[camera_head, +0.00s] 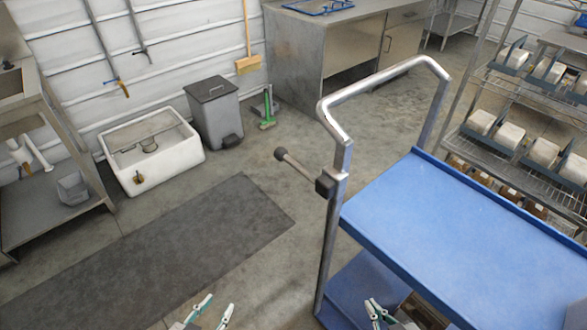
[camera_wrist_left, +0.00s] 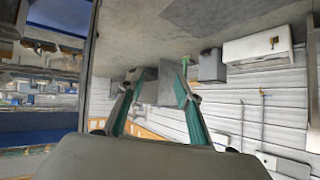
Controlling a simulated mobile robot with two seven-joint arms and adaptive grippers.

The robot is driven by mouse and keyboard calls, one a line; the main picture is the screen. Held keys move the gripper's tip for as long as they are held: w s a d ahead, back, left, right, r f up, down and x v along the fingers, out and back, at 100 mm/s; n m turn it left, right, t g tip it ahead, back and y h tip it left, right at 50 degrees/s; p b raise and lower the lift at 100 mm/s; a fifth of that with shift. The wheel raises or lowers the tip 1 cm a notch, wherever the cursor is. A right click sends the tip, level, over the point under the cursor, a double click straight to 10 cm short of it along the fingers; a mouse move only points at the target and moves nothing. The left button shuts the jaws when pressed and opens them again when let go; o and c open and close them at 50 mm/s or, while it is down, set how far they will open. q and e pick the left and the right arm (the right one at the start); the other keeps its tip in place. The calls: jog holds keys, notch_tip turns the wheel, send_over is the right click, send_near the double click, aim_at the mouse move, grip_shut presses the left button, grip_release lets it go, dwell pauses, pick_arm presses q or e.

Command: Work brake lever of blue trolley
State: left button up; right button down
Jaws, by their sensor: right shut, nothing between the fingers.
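The brake lever (camera_head: 300,167) is a grey rod with a dark round knob. It sticks out up and left from a black mount on the trolley's left handle post. My left gripper (camera_head: 214,309) is open and empty, low in the picture and left of the trolley, well apart from the lever. Its spread teal fingers also show in the left wrist view (camera_wrist_left: 159,80). My right gripper (camera_head: 374,308) is shut and empty, in front of the trolley's lower part.
A dark mat (camera_head: 150,255) lies on the floor at left. Behind it stand a white sink (camera_head: 150,150) and a grey bin (camera_head: 214,115). A steel cabinet (camera_head: 320,60) stands at the back, and a wire rack (camera_head: 500,140) with trays at right. Floor left of the lever is clear.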

jog(key=shift+s+f, duration=0.2)
